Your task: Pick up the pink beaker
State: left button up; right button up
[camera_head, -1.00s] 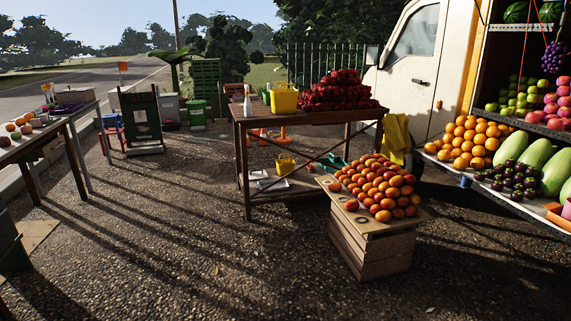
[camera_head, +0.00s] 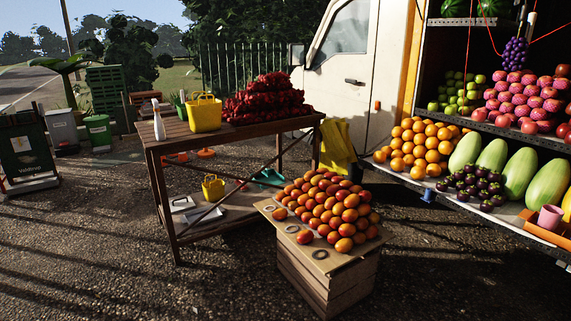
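A pink beaker (camera_head: 550,217) stands at the far right of the head view, at the front of the truck's fruit shelf. It appears to be in or on an orange tray (camera_head: 546,233), next to the long pale green melons (camera_head: 519,172). Neither of my grippers is in view, and the beaker stands apart from anything of mine.
A wooden crate (camera_head: 318,283) piled with orange fruit stands on the ground in front of the truck shelf. A wooden table (camera_head: 250,130) with a yellow basket (camera_head: 204,113) and red fruit stands behind it. Gravel ground is open at the lower left and lower right.

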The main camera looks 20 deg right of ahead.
aim_at(551, 216)
jog(key=i+l+z, duration=0.1)
jog(key=i+z, duration=0.6)
jog(key=i+j+z, duration=0.1)
jog(key=i+z, duration=0.2)
jog(key=i+l+z, duration=0.1)
jog(key=i+z, duration=0.6)
jog(key=i+j+z, duration=0.1)
jog(key=i+z, duration=0.25)
